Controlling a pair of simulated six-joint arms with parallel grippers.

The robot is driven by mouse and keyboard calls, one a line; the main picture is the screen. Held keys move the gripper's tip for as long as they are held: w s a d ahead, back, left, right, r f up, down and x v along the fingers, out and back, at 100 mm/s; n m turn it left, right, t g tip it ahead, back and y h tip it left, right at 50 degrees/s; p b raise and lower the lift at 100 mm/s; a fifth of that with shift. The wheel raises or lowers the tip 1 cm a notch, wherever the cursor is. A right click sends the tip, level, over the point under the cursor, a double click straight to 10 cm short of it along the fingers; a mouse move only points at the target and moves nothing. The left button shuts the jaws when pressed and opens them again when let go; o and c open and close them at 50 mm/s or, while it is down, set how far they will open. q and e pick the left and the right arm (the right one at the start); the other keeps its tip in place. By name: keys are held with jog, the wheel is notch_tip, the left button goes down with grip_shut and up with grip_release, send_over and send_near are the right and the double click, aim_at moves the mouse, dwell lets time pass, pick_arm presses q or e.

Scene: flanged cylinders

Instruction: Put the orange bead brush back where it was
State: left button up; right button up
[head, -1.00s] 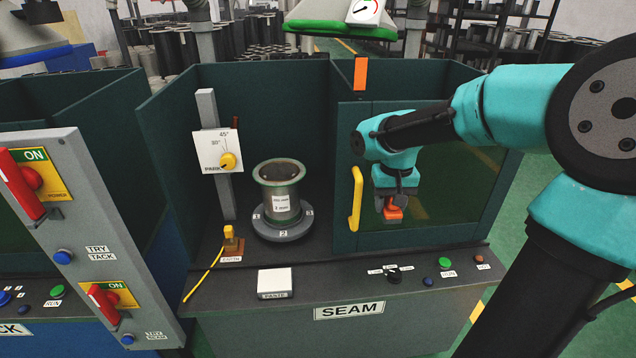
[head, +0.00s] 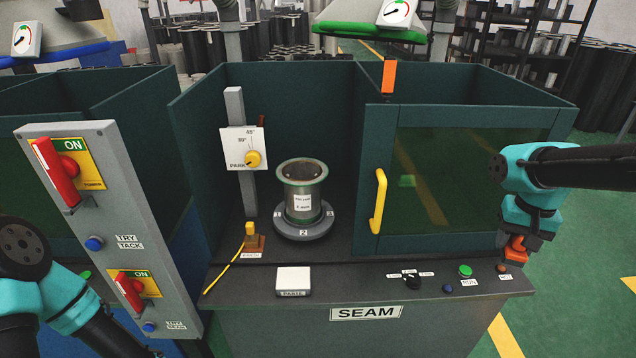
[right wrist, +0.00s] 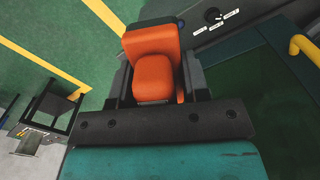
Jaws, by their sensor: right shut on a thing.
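The orange bead brush (head: 515,250) is held in my right gripper (head: 514,256), off the right end of the SEAM bench in the head view. In the right wrist view the brush (right wrist: 152,62) shows as a blocky orange body between the fingers of the gripper (right wrist: 155,85). The gripper is shut on it. Green floor and a bench edge show beyond the brush. My left arm shows at the lower left of the head view, but its gripper is out of the picture.
The SEAM bench (head: 250,290) carries a flanged cylinder (head: 302,180) on a turntable (head: 303,224). A glazed door (head: 460,235) with a yellow handle (head: 379,202) stands at right. Buttons and a knob line the front edge. A grey stand (right wrist: 45,110) is on the floor.

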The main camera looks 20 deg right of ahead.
pick_arm(q)
jog(key=shift+o, duration=0.2)
jog(key=o, duration=0.6)
pick_arm(e)
jog(key=shift+f, duration=0.1)
